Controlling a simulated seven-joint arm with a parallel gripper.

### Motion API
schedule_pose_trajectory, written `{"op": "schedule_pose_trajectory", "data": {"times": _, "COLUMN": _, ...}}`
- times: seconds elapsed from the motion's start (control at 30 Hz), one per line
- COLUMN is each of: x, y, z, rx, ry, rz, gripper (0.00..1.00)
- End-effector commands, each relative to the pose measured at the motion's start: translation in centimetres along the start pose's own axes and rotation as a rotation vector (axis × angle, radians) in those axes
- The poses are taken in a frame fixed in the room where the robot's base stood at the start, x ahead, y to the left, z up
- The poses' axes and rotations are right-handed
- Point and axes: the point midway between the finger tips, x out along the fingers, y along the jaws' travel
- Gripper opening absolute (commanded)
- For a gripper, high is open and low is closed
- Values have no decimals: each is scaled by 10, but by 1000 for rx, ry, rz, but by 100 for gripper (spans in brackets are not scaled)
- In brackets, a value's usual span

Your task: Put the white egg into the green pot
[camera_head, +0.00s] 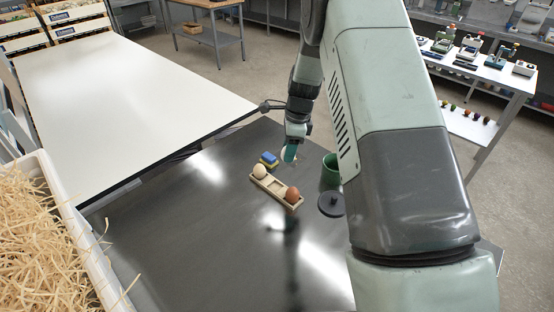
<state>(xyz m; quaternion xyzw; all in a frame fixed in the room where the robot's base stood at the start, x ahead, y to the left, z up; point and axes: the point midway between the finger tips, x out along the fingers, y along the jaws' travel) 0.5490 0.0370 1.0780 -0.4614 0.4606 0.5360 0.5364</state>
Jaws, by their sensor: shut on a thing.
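My gripper (289,156) hangs above the far part of the dark table and is shut on a small pale thing, apparently the white egg (285,153), mostly hidden by the fingers. The green pot (329,174) stands to the right of my gripper, partly hidden behind my arm; its inside cannot be seen. A wooden egg holder (276,184) lies just in front of my gripper. It carries a cream egg (260,171) at its left end and a brown egg (292,194) at its right end, with the middle empty.
A dark round lid (331,205) with a knob lies in front of the pot. A white crate of straw (100,267) fills the left front. The dark table's left and front are clear.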

Motion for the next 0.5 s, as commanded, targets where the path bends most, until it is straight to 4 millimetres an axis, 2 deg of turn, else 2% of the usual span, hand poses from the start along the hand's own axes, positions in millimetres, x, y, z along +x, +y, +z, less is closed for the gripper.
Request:
{"op": "schedule_pose_trajectory", "data": {"times": 0.03, "x": -4, "y": -8, "z": -22, "rx": 10, "ry": 1, "rz": -3, "gripper": 27}}
{"op": "schedule_pose_trajectory", "data": {"times": 0.1, "x": -9, "y": -17, "z": -50, "rx": 11, "ry": 1, "rz": -3, "gripper": 27}}
{"op": "schedule_pose_trajectory", "data": {"times": 0.3, "x": -24, "y": -31, "z": -119, "rx": 8, "ry": 0, "rz": -2, "gripper": 27}}
{"op": "schedule_pose_trajectory", "data": {"times": 0.4, "x": -29, "y": -33, "z": -142, "rx": 5, "ry": 0, "rz": -1, "gripper": 27}}
{"op": "schedule_pose_trajectory", "data": {"times": 0.5, "x": -32, "y": -34, "z": -154, "rx": 3, "ry": 0, "rz": 0, "gripper": 27}}
